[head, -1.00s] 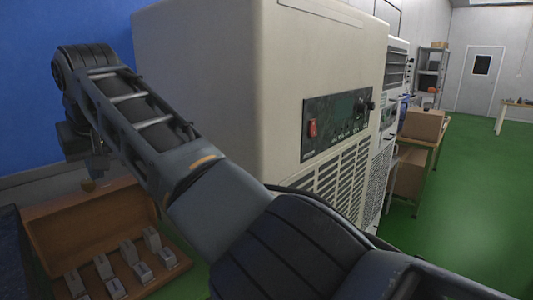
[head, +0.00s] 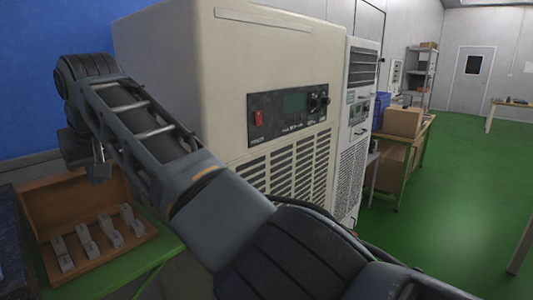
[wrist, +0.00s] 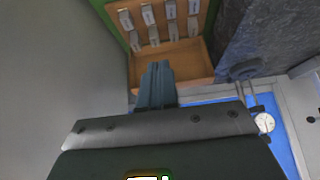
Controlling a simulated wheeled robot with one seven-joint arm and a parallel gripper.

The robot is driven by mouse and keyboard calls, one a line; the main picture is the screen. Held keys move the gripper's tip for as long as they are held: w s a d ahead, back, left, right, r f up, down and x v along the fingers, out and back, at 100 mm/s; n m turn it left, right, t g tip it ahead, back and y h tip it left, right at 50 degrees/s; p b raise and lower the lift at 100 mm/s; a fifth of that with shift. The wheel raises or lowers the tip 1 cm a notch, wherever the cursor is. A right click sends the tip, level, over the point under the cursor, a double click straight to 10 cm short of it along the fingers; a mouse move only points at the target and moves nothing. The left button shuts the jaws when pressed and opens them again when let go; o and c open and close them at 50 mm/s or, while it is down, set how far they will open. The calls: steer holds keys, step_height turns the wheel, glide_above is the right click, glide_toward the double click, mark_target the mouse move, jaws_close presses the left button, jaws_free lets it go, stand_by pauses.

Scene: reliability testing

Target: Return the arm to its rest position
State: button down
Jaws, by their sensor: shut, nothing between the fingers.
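My arm (head: 215,200) stretches from the lower right to the upper left of the head view, across the front of a beige machine. My gripper (head: 99,174) hangs at the arm's far end at the left, above an open wooden case, and is partly in shadow. In the wrist view my gripper's fingers (wrist: 157,72) are together with nothing between them. They point toward the case, apart from its blocks as far as I can tell.
The wooden case (head: 55,205) holds several metal blocks (head: 87,243) on a green-edged table (head: 160,254). The beige machine (head: 190,75) stands close behind my arm. A dial gauge (wrist: 264,122) shows in the wrist view. Green floor (head: 455,190) is open at the right.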

steer(key=s+d+f+m+y, duration=0.1)
steer(key=s+d+f, duration=0.15)
steer(key=f, duration=0.95)
steer(key=s+d+f+m+y, duration=0.15)
steer(key=d+f, duration=0.25)
steer(key=f, duration=0.8)
steer(key=s+d+f+m+t, duration=0.45)
steer(key=s+d+f, duration=0.8)
steer(key=d, duration=0.45)
steer(key=s+d+m+t+h+b, duration=0.1)
steer(key=s+d+m+t+h, duration=0.25)
steer(key=s+d, duration=1.4)
steer(key=s+d+r+t+h, duration=0.2)
steer(key=s+d+r+h, duration=0.2)
steer(key=s+d+r, duration=0.8)
steer(key=s+r, duration=0.3)
steer(key=shift+d+r+n+t, duration=0.15)
steer(key=shift+d+n+t, duration=0.15)
steer(key=shift+d+n, duration=0.1)
steer(key=shift+a, duration=0.1)
